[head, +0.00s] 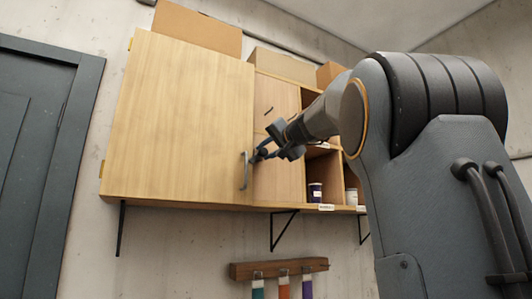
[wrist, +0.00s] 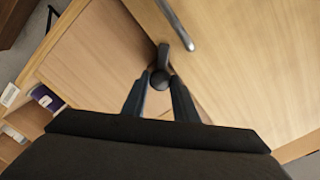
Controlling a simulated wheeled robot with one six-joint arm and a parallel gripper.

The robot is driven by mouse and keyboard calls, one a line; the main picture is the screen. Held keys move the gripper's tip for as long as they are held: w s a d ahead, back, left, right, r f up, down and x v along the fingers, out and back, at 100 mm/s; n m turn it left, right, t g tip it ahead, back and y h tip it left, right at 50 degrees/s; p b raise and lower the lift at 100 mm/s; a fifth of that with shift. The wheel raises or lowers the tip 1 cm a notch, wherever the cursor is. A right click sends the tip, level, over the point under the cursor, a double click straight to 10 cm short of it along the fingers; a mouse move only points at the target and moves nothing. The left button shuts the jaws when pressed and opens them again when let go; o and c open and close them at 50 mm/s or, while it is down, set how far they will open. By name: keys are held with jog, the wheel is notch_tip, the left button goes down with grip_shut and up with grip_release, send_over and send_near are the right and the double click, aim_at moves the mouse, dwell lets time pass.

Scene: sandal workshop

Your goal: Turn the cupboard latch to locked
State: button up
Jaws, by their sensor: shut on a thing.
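The latch (wrist: 163,56) is a small dark lever with a round end, beside the handle at the door's edge. My gripper (wrist: 160,82) is shut on the latch, fingers on both sides of the round end. In the head view my gripper (head: 262,152) mostly hides the latch.
Open shelves right of the door hold a dark jar (head: 315,191) and a pale one (head: 351,196). Cardboard boxes (head: 198,27) stand on top. A wooden rack (head: 278,269) with coloured-handled tools hangs below. A grey door (head: 35,150) is at the left.

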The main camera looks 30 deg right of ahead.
jog(key=m, duration=0.4)
jog(key=shift+m, duration=0.3)
jog(key=shift+d+f+m+p, duration=0.1)
jog(key=shift+m+p, duration=0.65)
jog(key=shift+m, duration=1.25)
jog(key=o, duration=1)
jog(key=s+b, duration=0.3)
jog(key=s, duration=0.5)
jog(key=shift+d, duration=0.15)
